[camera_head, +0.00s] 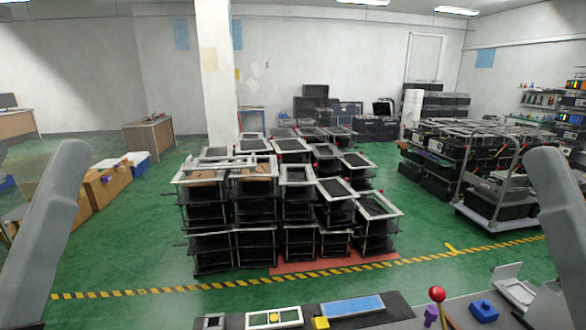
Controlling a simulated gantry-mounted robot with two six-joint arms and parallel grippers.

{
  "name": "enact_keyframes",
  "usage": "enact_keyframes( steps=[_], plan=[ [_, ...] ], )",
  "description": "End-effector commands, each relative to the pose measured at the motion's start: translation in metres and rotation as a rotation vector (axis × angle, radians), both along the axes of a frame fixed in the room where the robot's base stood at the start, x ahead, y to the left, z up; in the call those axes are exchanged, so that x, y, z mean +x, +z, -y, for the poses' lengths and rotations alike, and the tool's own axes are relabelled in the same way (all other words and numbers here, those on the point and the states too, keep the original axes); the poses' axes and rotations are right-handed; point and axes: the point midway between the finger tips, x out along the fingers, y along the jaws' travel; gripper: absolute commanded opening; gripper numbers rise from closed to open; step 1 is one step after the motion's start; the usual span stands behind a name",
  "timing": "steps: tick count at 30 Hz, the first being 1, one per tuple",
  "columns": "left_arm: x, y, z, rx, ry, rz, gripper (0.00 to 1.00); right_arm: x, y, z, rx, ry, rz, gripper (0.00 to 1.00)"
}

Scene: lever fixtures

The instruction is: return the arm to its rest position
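My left arm (45,225) shows as a grey link at the left edge, raised and slanting. My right arm (565,225) shows as a matching grey link at the right edge. Both links stand to the sides, clear of the fixtures between them. Neither gripper's fingers can be seen. A lever with a red ball knob (437,294) stands upright at the bottom right of centre, its base cut by the frame's lower edge. I see no arm touching the lever.
Along the bottom edge are a dark mat (398,309), a white-framed panel with a yellow button (274,318), a blue panel (352,306), a yellow block (321,323), a blue block (484,311) and an open white fixture (515,290). Stacked racks (285,205) and a loaded cart (490,215) stand beyond.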

Motion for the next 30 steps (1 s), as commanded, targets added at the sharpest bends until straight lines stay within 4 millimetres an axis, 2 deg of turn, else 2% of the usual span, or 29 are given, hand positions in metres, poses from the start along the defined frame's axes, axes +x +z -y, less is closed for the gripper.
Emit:
enact_keyframes(
  steps=[1, 5, 8, 15, 18, 21, 23, 30],
  plan=[
    [-0.001, 0.041, 0.0, -0.002, 0.0, 0.004, 0.8, -0.002, 0.042, 0.0, 0.0, 0.0, 0.007, 0.8],
    [0.0, 0.089, -0.001, -0.003, 0.0, 0.003, 0.8, -0.002, 0.091, 0.0, 0.0, 0.0, 0.008, 0.8],
    [0.0, 0.134, -0.001, -0.004, 0.001, 0.003, 0.8, -0.002, 0.136, 0.0, 0.0, 0.0, 0.007, 0.8],
    [0.0, 0.254, -0.001, -0.005, 0.001, 0.002, 0.8, -0.001, 0.256, 0.0, 0.0, 0.0, 0.008, 0.8],
    [0.0, 0.29, -0.001, -0.005, 0.001, 0.001, 0.8, -0.001, 0.293, 0.0, 0.0, 0.0, 0.007, 0.8],
    [0.0, 0.312, -0.001, -0.005, 0.001, 0.001, 0.8, -0.001, 0.314, 0.0, 0.0, 0.0, 0.007, 0.8],
    [0.0, 0.318, -0.001, -0.005, 0.001, 0.001, 0.8, -0.001, 0.32, 0.0, 0.0, 0.0, 0.007, 0.8],
    [0.0, 0.315, -0.001, -0.005, 0.001, 0.001, 0.8, -0.001, 0.317, 0.0, 0.0, 0.0, 0.006, 0.8]
  ],
)
